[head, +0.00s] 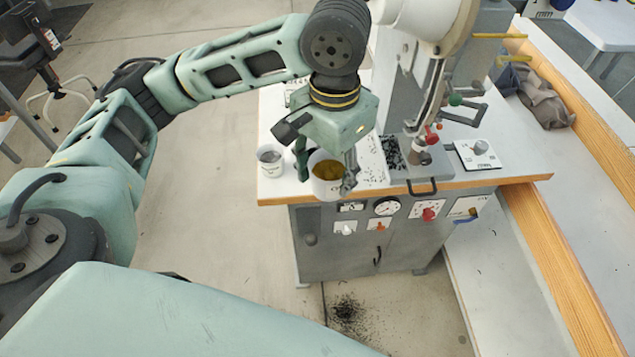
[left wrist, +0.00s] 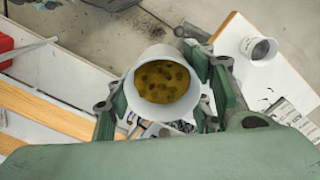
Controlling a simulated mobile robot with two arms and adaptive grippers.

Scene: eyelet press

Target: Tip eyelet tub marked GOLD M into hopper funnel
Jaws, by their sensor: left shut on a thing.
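A white tub (head: 322,189) with gold-coloured eyelets inside is held by my left gripper (head: 328,172) at the front left of the press table. In the left wrist view the same tub (left wrist: 163,108) stands between the two green fingers (left wrist: 162,95), its open mouth facing the camera and the gold contents showing. Its marking cannot be read. A second white tub (head: 270,163) with dark grey contents stands on the table left of the gripper; it also shows in the left wrist view (left wrist: 260,50). I cannot pick out the hopper funnel for sure. My right gripper is out of view.
The grey press (head: 380,90) stands on the white table (head: 283,185) behind and right of my gripper. A control panel (head: 385,222) with dials fills the table's front. A grey cloth (head: 543,100) lies on the right bench. Dark bits are spilled on the floor (head: 347,310).

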